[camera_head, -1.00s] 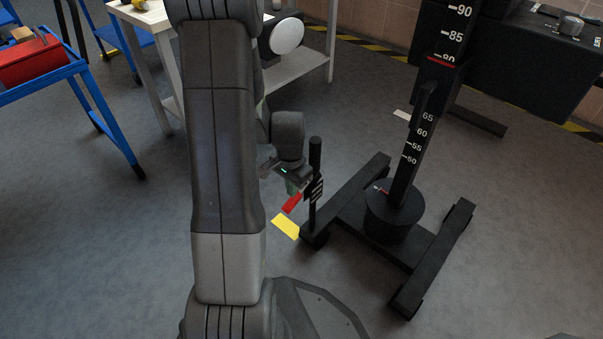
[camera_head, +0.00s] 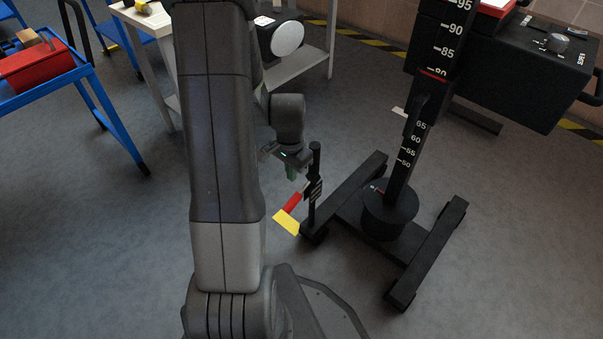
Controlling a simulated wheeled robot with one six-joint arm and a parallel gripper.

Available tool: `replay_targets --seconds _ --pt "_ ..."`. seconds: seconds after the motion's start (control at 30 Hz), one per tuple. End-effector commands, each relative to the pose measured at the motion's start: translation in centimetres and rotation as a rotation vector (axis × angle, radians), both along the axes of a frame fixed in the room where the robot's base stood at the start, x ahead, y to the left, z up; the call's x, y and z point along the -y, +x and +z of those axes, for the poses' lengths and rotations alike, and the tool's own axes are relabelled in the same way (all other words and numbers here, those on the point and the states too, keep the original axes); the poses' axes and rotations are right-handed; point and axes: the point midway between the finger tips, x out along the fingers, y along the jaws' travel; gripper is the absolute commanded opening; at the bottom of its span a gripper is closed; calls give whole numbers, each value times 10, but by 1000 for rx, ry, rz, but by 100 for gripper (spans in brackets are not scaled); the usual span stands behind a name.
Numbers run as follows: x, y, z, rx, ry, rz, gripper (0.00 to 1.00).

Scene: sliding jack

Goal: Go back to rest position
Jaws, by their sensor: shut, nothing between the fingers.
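My gripper (camera_head: 292,172) is small in the view, at the end of my arm, left of the black upright handle. It is shut and empty, pointing down. The black jack stand (camera_head: 395,210) stands on the floor to the right, with a numbered column and a red line at about 80. Its upright handle (camera_head: 314,180) rises from the end of the left leg, close to the right of my gripper. I cannot tell whether they touch. My arm hides part of the floor and bench behind it.
Red (camera_head: 292,203) and yellow (camera_head: 286,222) floor markers lie below my gripper. A blue cart with a red box (camera_head: 30,75) stands at left. A pale bench (camera_head: 310,65) is behind, and a black box-shaped unit (camera_head: 510,85) is at upper right. The front right floor is clear.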

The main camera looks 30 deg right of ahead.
Motion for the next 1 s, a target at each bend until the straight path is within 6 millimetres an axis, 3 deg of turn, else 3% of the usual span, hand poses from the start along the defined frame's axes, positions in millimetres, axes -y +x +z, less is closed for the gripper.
replay_targets --seconds 0.13,0.57,1.0 --pt "0 0 16 0 0 0 0" --pt "0 0 12 0 0 0 0" --pt "0 0 -30 -1 1 0 0"
